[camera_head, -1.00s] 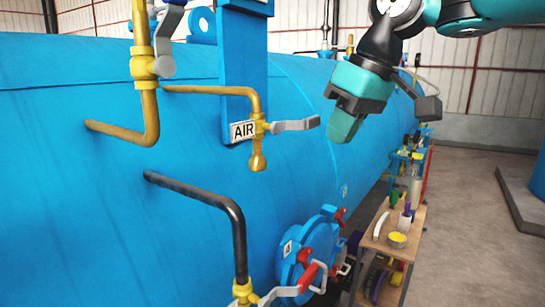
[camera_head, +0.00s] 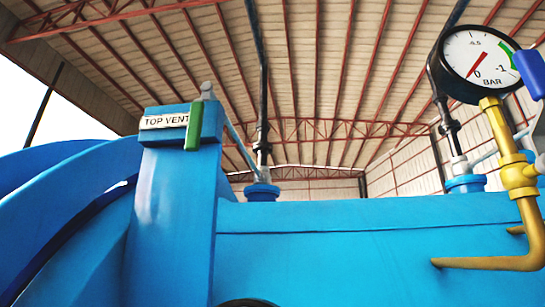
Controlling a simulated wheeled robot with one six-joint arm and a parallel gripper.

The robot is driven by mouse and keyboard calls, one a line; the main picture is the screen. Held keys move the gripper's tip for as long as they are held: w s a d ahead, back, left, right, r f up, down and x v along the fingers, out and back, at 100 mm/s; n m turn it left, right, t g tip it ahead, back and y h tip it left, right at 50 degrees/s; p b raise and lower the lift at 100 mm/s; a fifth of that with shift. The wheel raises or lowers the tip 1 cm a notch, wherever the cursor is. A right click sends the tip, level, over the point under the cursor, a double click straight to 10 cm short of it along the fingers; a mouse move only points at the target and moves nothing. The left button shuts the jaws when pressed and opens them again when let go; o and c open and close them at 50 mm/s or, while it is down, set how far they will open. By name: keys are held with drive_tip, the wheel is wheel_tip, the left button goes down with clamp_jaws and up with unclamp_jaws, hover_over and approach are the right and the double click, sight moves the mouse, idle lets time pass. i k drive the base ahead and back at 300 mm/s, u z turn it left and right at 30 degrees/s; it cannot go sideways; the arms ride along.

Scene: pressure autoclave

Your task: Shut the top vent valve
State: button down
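The TOP VENT label (camera_head: 165,121) is on the front of a blue block at the top of a blue post (camera_head: 172,225), left of the middle. A green handle (camera_head: 194,126) hangs about upright beside the label, below a grey pivot (camera_head: 207,91). A thin pale blue rod (camera_head: 238,144) slants from near the handle down toward a pipe with a valve-like fitting (camera_head: 262,150) behind it. I cannot tell from the handle whether the valve is open or shut. My gripper is not in view.
The blue autoclave body (camera_head: 370,250) fills the lower part. At the right are a pressure gauge (camera_head: 477,65), yellow piping (camera_head: 516,175) and a blue handle end (camera_head: 530,72) at the edge. A second dark pipe (camera_head: 447,115) rises behind. The roof is high above.

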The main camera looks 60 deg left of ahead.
sight(194, 127)
drive_tip(key=u, duration=2.3)
drive_tip(key=k, duration=0.5)
drive_tip(key=z, duration=1.2)
drive_tip(key=i, duration=0.3)
drive_tip(key=u, duration=1.1)
